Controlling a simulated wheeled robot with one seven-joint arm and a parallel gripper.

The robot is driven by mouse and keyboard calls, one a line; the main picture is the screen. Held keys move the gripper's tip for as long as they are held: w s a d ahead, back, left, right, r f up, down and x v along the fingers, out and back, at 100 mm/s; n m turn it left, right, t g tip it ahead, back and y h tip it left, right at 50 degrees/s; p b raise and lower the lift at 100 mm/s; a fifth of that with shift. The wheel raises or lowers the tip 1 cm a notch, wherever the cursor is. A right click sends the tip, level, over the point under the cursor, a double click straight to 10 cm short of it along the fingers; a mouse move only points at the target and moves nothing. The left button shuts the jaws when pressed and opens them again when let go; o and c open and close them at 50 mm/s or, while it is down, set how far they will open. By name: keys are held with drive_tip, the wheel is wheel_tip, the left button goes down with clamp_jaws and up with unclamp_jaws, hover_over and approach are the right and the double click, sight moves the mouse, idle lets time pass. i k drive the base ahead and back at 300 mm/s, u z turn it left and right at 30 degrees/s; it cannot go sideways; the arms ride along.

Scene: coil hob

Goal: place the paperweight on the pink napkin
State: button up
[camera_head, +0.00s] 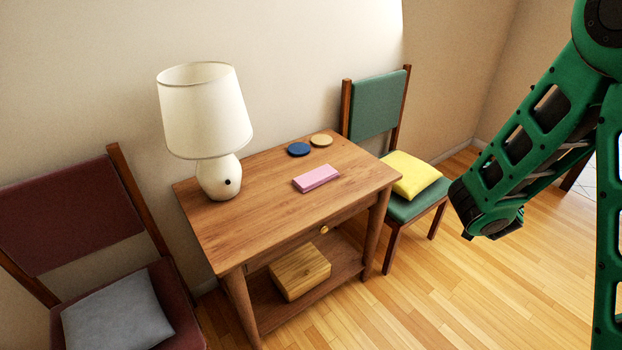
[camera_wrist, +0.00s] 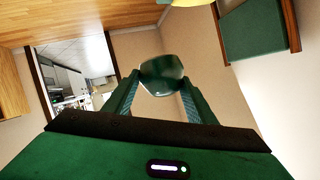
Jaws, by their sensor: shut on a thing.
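In the wrist view my gripper (camera_wrist: 160,88) is shut on a dark green, glossy, rounded piece, which I take to be the paperweight (camera_wrist: 161,72). It sits between the two fingertips, clear of any surface. In the head view a pink napkin (camera_head: 316,178), folded into a small rectangle, lies on the wooden table (camera_head: 240,222) right of its middle. Its top is bare. My green arm is at the right of the head view, away from the table; the paperweight cannot be made out there.
A white lamp (camera_head: 218,178) stands at the table's left. A blue coaster (camera_head: 298,149) and a tan coaster (camera_head: 321,140) lie behind the napkin. A wooden box (camera_head: 300,272) is on the lower shelf. A green chair (camera_head: 378,108) with a yellow cushion (camera_head: 412,173) stands right of the table.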

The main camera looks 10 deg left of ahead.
sight(316, 176)
drive_tip(key=u, duration=0.05)
drive_tip(key=i, duration=1)
drive_tip(key=z, duration=0.05)
